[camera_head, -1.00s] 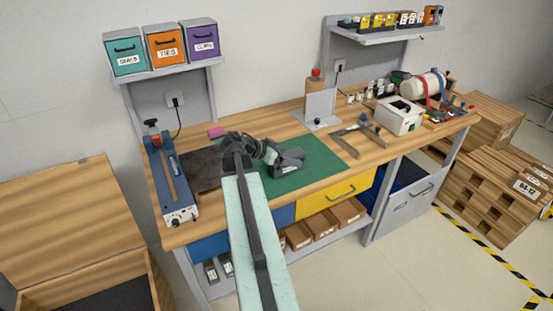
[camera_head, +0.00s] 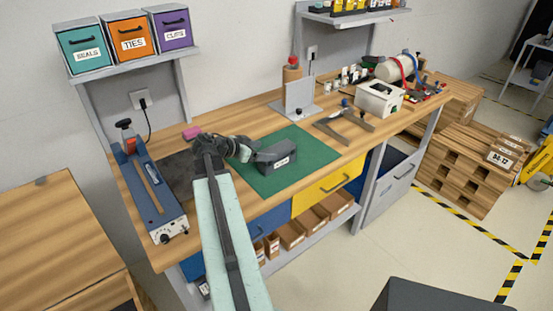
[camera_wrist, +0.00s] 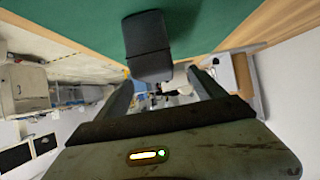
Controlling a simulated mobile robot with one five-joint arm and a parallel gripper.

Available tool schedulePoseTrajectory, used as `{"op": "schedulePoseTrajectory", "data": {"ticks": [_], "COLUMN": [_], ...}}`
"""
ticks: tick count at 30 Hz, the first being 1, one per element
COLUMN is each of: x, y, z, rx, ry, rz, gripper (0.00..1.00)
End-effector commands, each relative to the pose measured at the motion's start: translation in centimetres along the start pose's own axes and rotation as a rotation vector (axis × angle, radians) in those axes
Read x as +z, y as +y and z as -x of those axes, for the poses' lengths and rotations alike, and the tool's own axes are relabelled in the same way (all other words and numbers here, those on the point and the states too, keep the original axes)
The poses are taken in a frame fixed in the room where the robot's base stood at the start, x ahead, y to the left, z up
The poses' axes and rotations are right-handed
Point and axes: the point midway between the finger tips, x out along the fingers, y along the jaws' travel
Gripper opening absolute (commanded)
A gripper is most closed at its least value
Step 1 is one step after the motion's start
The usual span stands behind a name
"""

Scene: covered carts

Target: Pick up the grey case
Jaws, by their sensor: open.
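The grey case (camera_head: 276,158) is a small dark box with a white label. It lies on the green mat (camera_head: 300,172) on the workbench. My gripper (camera_head: 240,148) is just left of the case in the head view, and my arm partly covers the bench there. In the wrist view the case (camera_wrist: 148,45) shows just beyond the space between my two fingers (camera_wrist: 160,90). The fingers are apart, with nothing held between them. I cannot tell whether a finger touches the case.
A pink block (camera_head: 192,133) lies behind my gripper. A blue sealer (camera_head: 150,195) stands at the bench's left end. A grey stand (camera_head: 300,97), a clamp (camera_head: 345,125) and a white box (camera_head: 380,99) are to the right. The mat's right part is bare.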

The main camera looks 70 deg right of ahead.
Motion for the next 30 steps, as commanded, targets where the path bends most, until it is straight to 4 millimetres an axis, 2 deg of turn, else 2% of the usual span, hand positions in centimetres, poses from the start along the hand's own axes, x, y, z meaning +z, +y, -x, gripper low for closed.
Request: {"op": "schedulePoseTrajectory", "data": {"ticks": [3, 7, 10, 16, 18, 23, 24, 26, 30], "x": [0.3, 0.1, 0.3, 0.5, 0.4, 0.1, 0.1, 0.1, 0.1], "y": [0.1, 0.1, 0.3, 0.6, 0.6, 0.7, 0.7, 0.7, 0.7], "z": [-1.9, -2.1, -3.1, -6.7, -7.2, -7.2, -7.2, -7.2, -7.2], "rx": [0.003, 0.002, 0.002, 0.004, 0.003, 0.002, 0.002, 0.003, 0.003], "ry": [0.000, 0.000, 0.000, 0.000, 0.000, 0.000, 0.000, 0.000, 0.000], "rz": [-0.002, -0.001, -0.002, -0.002, -0.002, -0.001, -0.001, -0.001, -0.001], "gripper": [0.78, 0.78, 0.78, 0.78, 0.78, 0.78, 0.76, 0.59, 0.20]}}
